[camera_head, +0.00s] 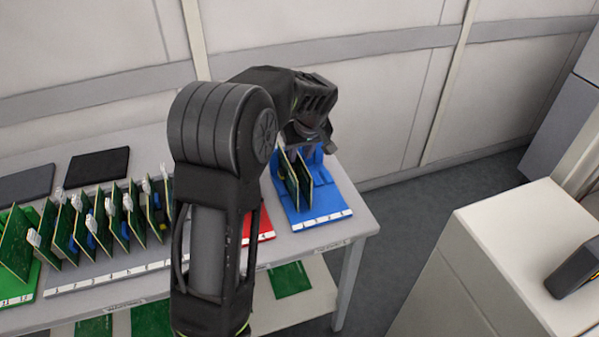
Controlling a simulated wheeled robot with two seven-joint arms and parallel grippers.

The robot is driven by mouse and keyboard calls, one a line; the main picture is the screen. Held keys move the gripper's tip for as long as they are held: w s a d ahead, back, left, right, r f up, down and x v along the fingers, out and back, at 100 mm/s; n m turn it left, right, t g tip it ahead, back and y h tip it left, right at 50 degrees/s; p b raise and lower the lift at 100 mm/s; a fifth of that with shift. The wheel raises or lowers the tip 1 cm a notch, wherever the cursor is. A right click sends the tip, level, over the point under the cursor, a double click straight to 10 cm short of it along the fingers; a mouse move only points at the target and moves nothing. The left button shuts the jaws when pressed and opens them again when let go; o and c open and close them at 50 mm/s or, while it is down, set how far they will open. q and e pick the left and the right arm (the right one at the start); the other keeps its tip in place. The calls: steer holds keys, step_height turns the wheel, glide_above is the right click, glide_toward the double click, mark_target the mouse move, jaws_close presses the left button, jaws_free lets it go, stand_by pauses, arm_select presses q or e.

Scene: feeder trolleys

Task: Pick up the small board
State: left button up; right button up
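Two small green boards with tan edges stand upright in the blue rack (322,201) at the right end of the table; one board (289,180) is to the left, the other (304,185) to its right. My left gripper (307,146) is over the back of this rack, pointing down, just above and behind the boards' top edges. Its fingertips are small and partly hidden, so I cannot tell whether it is open or touches a board. My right gripper is out of view.
A grey rack (120,268) holds a row of several upright green boards, with a green rack (20,290) at far left. My arm partly hides a red rack (262,226). Dark flat pads (98,165) lie behind. A white cabinet (500,235) stands right, across open floor.

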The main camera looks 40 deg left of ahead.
mark_target(298, 160)
arm_select(q)
steer(key=shift+f, duration=0.1)
steer(key=p+x, duration=0.1)
steer(key=x, duration=0.3)
steer(key=shift+f, duration=0.5)
steer(key=shift+f, duration=0.15)
stand_by(0.4)
jaws_close()
steer(key=shift+w, duration=0.1)
stand_by(1.3)
